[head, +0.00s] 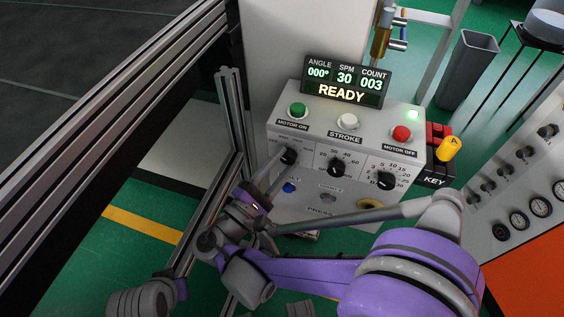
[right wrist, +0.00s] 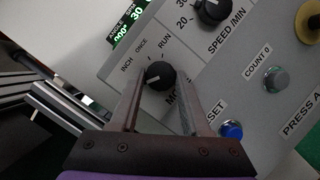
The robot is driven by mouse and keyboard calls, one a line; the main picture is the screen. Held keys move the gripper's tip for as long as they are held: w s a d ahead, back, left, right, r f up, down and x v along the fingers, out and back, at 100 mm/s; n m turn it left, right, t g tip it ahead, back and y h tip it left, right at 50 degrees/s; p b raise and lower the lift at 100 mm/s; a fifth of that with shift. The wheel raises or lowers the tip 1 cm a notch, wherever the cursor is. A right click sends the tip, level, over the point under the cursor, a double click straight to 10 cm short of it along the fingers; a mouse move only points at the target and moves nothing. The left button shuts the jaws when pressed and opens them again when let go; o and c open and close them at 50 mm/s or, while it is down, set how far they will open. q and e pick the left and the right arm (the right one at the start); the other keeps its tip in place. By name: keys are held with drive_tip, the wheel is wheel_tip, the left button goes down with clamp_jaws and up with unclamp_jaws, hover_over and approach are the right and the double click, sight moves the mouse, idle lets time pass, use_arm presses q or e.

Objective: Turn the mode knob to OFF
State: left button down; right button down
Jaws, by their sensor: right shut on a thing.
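The mode knob (head: 289,156) is a black round knob at the left of the control panel's lower row. It also shows in the right wrist view (right wrist: 159,74), with the labels INCH, ONCE and RUN around it. The fingers hide part of the MODE lettering. My left gripper is not in view.
The grey panel (head: 350,122) carries a READY display (head: 342,94), a green button (head: 297,110), a white button (head: 346,120), a red button (head: 401,133) and two more black knobs. A blue button (right wrist: 231,131) sits near the right finger. Metal frame rails (head: 236,130) stand to the left.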

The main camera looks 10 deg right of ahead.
drive_tip(key=shift+c, duration=1.8)
unclamp_jaws()
wheel_tip(320, 180, up, 9)
drive_tip(key=p, duration=0.2)
drive_tip(key=shift+p, duration=0.3)
drive_tip(key=shift+r, duration=0.55)
